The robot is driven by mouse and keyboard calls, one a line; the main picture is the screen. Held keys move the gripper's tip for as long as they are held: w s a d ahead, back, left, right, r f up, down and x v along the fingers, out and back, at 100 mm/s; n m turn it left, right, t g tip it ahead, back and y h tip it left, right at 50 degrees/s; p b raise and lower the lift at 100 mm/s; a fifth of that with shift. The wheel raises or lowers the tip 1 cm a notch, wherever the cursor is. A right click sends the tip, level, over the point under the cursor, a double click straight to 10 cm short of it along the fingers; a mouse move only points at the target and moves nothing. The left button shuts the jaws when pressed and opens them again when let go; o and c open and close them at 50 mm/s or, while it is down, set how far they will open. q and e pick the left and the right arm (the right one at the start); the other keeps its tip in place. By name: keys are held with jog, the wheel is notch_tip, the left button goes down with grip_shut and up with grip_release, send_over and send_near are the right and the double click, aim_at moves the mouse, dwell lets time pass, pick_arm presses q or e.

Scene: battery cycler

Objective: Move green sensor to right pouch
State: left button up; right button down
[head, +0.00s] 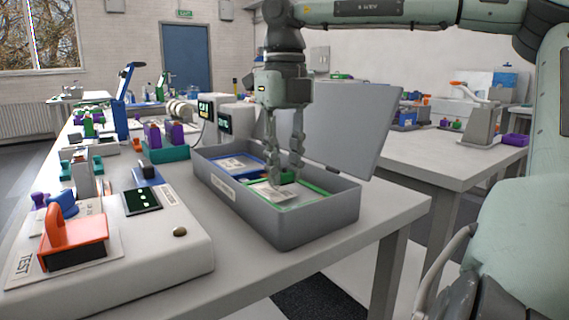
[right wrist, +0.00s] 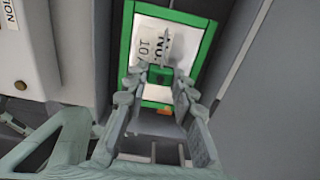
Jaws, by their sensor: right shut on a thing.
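The open grey case (head: 325,217) holds a blue-edged pouch (head: 232,161) on its left and a green-edged pouch (head: 303,205) on its right. My right gripper (head: 284,177) reaches down from above into the right side of the case. It is shut on a small green piece that looks like the green sensor (head: 288,178), at or just above the right pouch; contact is unclear. In the right wrist view, the green sensor (right wrist: 160,75) sits between the fingertips (right wrist: 160,82), over the white, printed face inside the green frame (right wrist: 127,45). The fingers hide part of it. My left gripper is out of view.
The case's raised lid (head: 340,120) stands behind my right gripper. A test unit (head: 170,245) with an orange-handled block (head: 75,240) is left of the case. White instruments with small screens (head: 225,122) stand behind it. Bare tabletop (head: 390,215) lies to the right.

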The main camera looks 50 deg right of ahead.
jog(key=shift+f, duration=0.6)
dwell(1.0)
jog(key=c, duration=1.2)
grip_release()
notch_tip(320, 180, up, 12)
